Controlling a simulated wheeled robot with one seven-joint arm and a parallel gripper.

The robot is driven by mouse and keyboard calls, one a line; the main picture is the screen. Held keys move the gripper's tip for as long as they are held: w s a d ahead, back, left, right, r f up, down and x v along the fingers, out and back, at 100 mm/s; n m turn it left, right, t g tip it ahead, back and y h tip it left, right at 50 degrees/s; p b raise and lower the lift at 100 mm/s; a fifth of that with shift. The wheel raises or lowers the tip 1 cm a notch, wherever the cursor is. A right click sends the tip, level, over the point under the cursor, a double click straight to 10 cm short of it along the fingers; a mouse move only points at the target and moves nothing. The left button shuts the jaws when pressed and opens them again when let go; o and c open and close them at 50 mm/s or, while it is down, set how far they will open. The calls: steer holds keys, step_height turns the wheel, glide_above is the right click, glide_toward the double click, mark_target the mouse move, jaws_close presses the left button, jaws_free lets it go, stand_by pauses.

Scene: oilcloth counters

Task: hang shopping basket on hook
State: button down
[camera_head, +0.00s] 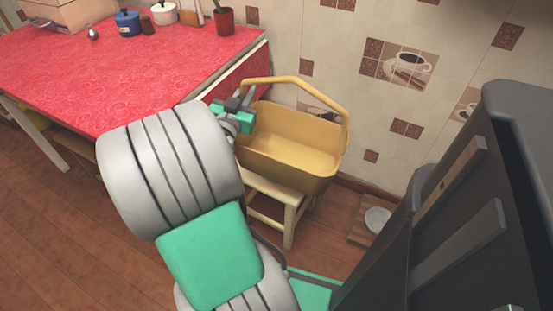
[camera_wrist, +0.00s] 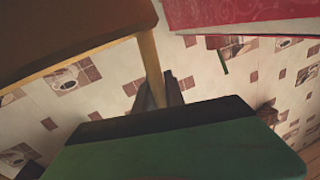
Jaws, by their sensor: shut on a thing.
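The yellow shopping basket (camera_head: 290,145) is upright, its arched handle (camera_head: 300,82) raised. My gripper (camera_head: 243,100) is at the left side of the basket, shut on the left part of the handle. In the wrist view the handle (camera_wrist: 151,62) runs down between the fingers (camera_wrist: 160,94), and the basket body (camera_wrist: 75,38) fills the upper left. The basket is over a small pale wooden stool (camera_head: 265,190); I cannot tell whether it rests on it or hangs just above. I cannot make out a hook in either view.
A table with a red oilcloth (camera_head: 120,65) is at left, its end close to the basket and my gripper. A blue pot (camera_head: 128,24) and a potted plant (camera_head: 224,20) stand on it. The tiled wall (camera_head: 330,45) is behind the basket. A bowl (camera_head: 377,219) is on the floor at right.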

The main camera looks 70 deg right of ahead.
steer(key=w+d+f+b, duration=0.6)
steer(key=d+f, duration=0.6)
steer(key=shift+w+d+f, duration=0.15)
steer(key=shift+w+f, duration=0.05)
steer(key=shift+w, duration=0.15)
steer(key=c, duration=1.4)
jaws_free()
steer(key=shift+f, duration=0.1)
steer(key=shift+f, duration=0.1)
